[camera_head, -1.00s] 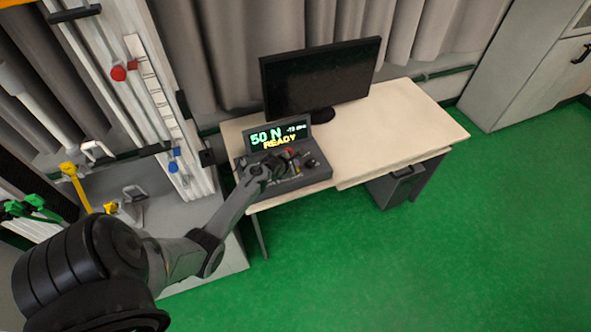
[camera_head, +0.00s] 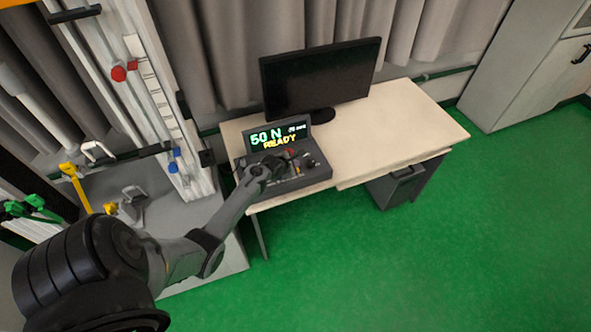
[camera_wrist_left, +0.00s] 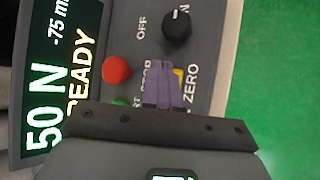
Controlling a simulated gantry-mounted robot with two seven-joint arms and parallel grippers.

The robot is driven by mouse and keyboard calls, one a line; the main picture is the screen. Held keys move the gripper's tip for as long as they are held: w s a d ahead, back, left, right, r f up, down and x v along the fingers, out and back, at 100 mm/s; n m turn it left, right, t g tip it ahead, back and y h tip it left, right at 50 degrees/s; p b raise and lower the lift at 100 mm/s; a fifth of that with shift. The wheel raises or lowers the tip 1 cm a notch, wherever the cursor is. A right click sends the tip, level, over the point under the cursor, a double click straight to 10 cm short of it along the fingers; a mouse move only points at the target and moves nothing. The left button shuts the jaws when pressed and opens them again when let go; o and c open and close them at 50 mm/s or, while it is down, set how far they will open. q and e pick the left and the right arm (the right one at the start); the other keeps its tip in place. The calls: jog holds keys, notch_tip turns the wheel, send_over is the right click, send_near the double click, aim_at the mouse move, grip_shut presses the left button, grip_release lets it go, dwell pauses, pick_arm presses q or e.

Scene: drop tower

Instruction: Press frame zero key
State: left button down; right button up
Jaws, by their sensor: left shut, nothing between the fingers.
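The grey control console (camera_head: 318,177) stands on the desk, its screen (camera_head: 278,136) lit with "50 N" and "READY". In the left wrist view the yellow key (camera_wrist_left: 180,76) lies beside the "ZERO" label, partly hidden by my fingertips. My left gripper (camera_head: 290,160) is over the console panel in the head view. In the left wrist view its purple fingers (camera_wrist_left: 161,85) are together and empty, overlapping the yellow key's edge. I cannot tell whether they touch it. My right gripper is not in view.
A red button (camera_wrist_left: 116,70), a black OFF/ON knob (camera_wrist_left: 177,27) and a partly hidden green button (camera_wrist_left: 119,102) are near the fingers. A monitor (camera_head: 320,78) stands behind the console. The drop tower (camera_head: 150,95) is at left. The desk's right side (camera_head: 410,125) is clear.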

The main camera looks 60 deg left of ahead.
pick_arm(q)
jog(key=shift+f, duration=0.45)
dwell(0.6)
jog(key=shift+f, duration=0.1)
dwell(0.4)
jog(key=shift+f, duration=0.4)
dwell(0.4)
dwell(0.3)
jog(key=shift+r+p, duration=0.8)
jog(key=shift+r, duration=0.15)
